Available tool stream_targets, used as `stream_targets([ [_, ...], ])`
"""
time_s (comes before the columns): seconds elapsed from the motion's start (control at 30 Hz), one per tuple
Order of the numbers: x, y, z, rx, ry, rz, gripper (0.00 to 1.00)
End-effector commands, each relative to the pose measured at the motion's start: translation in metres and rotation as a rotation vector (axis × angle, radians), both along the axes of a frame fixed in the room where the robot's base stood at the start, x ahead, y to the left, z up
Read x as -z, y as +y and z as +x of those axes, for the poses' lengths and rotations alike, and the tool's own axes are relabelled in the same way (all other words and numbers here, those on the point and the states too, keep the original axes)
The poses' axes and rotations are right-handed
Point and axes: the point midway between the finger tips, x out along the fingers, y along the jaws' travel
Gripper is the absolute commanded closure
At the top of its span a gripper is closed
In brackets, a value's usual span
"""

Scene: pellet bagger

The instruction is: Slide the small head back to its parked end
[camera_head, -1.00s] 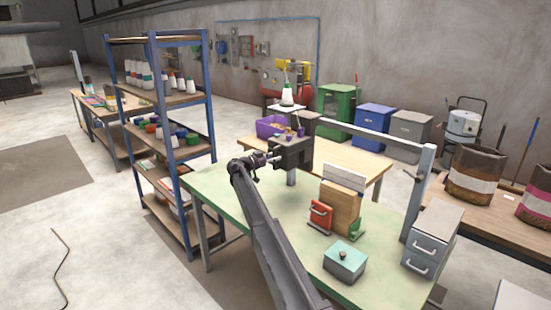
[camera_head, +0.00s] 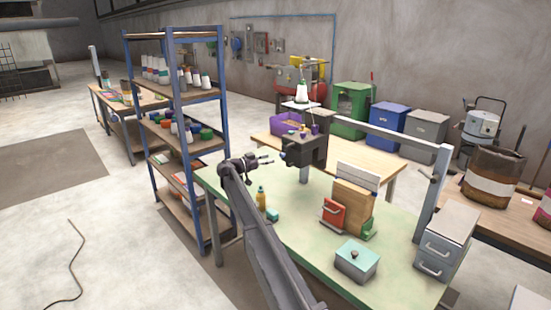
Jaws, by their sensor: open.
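The small head is a dark boxy unit (camera_head: 306,151) with a white thread cone (camera_head: 302,93) above it. It sits at the far left end of the pale grey rail (camera_head: 385,136) over the green table. A small light-blue knob (camera_head: 283,156) shows on its left side. My gripper (camera_head: 268,158) is open and empty, just left of the head, with a small gap between the fingertips and the knob. I cannot tell which end of the rail is the parked one.
On the green table (camera_head: 310,230) stand a yellow bottle (camera_head: 261,198), a teal lidded box (camera_head: 357,261), a red box (camera_head: 333,214), a wooden block (camera_head: 352,205) and grey drawers (camera_head: 438,250). A blue-framed shelf (camera_head: 180,120) stands to the left. The table's middle is fairly clear.

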Motion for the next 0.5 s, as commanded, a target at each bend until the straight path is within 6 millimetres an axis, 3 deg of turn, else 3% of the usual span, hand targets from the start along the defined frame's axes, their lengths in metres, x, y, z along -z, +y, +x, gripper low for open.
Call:
stream_targets([
  [0.2,0.0,0.014,-0.01,0.0,0.0,0.0,0.43],
  [0.5,0.0,0.016,-0.011,0.0,0.0,0.0,0.43],
])
